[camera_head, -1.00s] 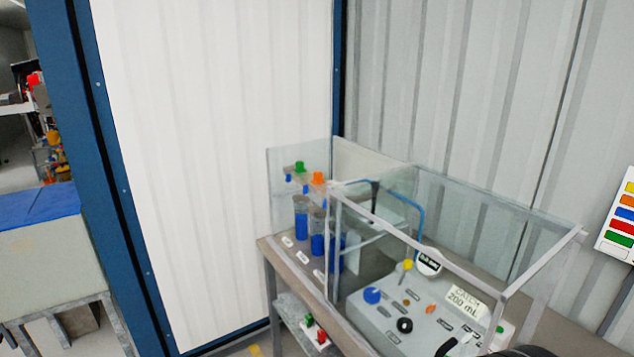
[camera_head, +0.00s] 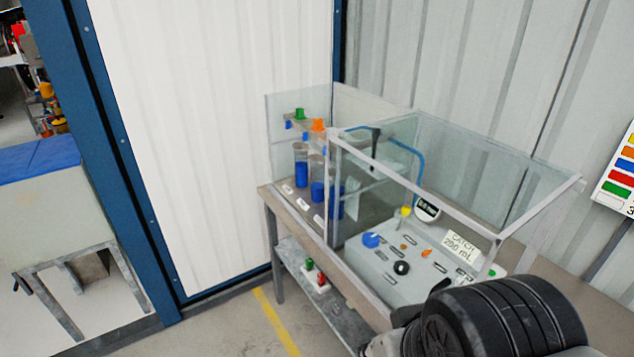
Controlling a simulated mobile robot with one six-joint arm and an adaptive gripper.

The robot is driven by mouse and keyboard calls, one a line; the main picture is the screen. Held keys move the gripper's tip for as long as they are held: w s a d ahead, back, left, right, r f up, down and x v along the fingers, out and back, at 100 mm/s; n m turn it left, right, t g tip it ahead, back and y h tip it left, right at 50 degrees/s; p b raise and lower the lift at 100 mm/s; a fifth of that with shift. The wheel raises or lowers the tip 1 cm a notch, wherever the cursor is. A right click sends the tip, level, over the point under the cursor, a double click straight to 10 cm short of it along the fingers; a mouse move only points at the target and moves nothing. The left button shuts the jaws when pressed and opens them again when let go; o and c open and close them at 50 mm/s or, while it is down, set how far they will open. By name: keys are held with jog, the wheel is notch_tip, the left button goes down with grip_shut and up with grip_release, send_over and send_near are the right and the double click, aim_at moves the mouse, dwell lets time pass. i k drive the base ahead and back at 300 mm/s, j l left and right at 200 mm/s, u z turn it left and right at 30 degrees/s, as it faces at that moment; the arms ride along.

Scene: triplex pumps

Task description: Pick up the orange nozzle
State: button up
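A small orange piece (camera_head: 318,125), which looks like the orange nozzle, sits at the top of the clear panel at the left end of the bench. It is above the clear cylinders with blue contents (camera_head: 318,190). A green piece (camera_head: 300,114) is beside it to the left, with small blue parts below. How the orange piece is held is too small to tell. A smaller orange part (camera_head: 427,252) lies on the grey control panel inside the clear enclosure. A black ribbed part of my arm fills the lower right. My gripper's fingers do not show.
The clear-walled enclosure (camera_head: 455,205) stands on the bench, right of the cylinders. A lower shelf (camera_head: 325,300) holds a white block with green and red pieces (camera_head: 316,278). A blue-topped bench (camera_head: 38,158) stands at left. Floor is clear between them.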

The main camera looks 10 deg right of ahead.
aim_at(317, 122)
jog(key=i+z, duration=0.1)
jog(key=z, duration=0.55)
jog(key=i+j+z, duration=0.3)
jog(key=j, duration=0.25)
jog(key=i+j+z, duration=0.3)
jog(key=j, duration=0.35)
jog(key=i+j+z, duration=0.15)
jog(key=j, duration=0.25)
jog(key=i+j+z, duration=0.15)
jog(key=j, duration=0.2)
jog(key=i+j+z, duration=0.1)
jog(key=j, duration=0.25)
